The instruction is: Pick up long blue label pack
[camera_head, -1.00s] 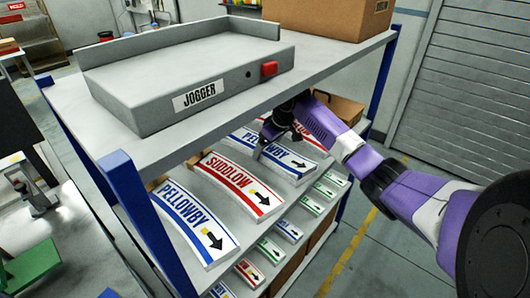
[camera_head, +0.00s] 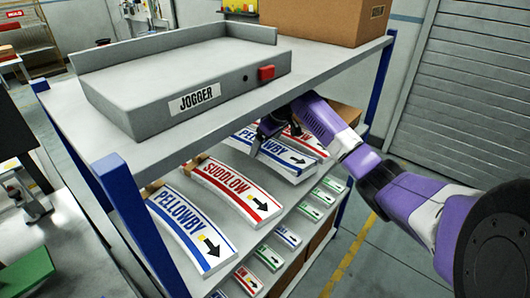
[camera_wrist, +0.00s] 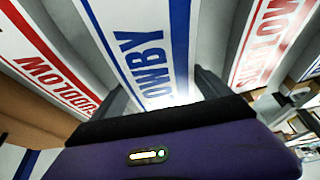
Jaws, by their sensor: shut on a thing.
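A long, curved white label pack with blue edging and blue PELLOWBY lettering (camera_head: 290,158) is at the middle shelf, beneath the top deck. In the wrist view the blue pack (camera_wrist: 158,48) runs away from me between the dark fingers (camera_wrist: 165,98). It appears slightly above the shelf, though any gap below is hard to see. A second blue PELLOWBY pack (camera_head: 187,228) lies at the shelf's left end.
A red SUDDLOW pack (camera_head: 232,187) lies left of the held pack, and another red pack (camera_wrist: 268,45) lies close on its right. The top deck (camera_head: 290,98), carrying a grey jogger (camera_head: 185,75) and cardboard box (camera_head: 325,20), overhangs the shelf. A blue post (camera_head: 378,75) stands at right.

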